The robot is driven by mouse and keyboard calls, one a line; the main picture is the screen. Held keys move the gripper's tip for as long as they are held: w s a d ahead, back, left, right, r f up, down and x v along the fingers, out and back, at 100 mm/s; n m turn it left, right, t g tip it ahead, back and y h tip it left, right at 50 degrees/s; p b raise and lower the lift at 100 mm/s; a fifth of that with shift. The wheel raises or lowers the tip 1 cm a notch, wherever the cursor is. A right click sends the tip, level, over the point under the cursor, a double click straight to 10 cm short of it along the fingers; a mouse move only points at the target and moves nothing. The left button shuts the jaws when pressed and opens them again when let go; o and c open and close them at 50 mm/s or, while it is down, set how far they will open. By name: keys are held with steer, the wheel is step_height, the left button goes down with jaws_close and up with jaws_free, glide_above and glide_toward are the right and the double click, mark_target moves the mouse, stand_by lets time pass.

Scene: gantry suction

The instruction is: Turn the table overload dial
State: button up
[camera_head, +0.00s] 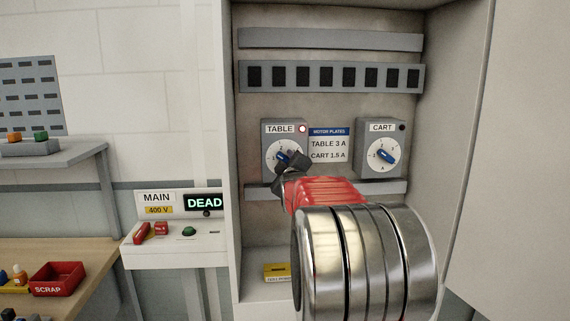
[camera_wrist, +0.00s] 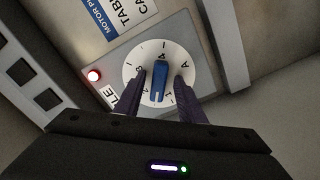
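The table overload dial (camera_head: 272,152) is a white round scale with a blue knob on a grey box labelled TABLE, in the cabinet. In the wrist view its blue knob (camera_wrist: 160,80) stands between my two dark fingertips. My gripper (camera_head: 294,164) is at the dial and hides its lower right part in the head view. The fingers (camera_wrist: 160,88) are open, one on each side of the knob, with white dial face showing in the gaps. The knob's exact setting is hard to read. The lamp (camera_head: 302,129) on the TABLE box is lit.
The similar CART dial (camera_head: 384,155) is to the right, its lamp dark. A motor plate (camera_head: 328,144) between them reads TABLE 3 A, CART 1.5 A. A MAIN panel (camera_head: 176,249) outside at left displays DEAD. An open cabinet door (camera_head: 520,150) stands at right.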

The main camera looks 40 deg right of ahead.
steer(key=shift+c, duration=0.5)
jaws_close()
steer(key=shift+f, duration=0.1)
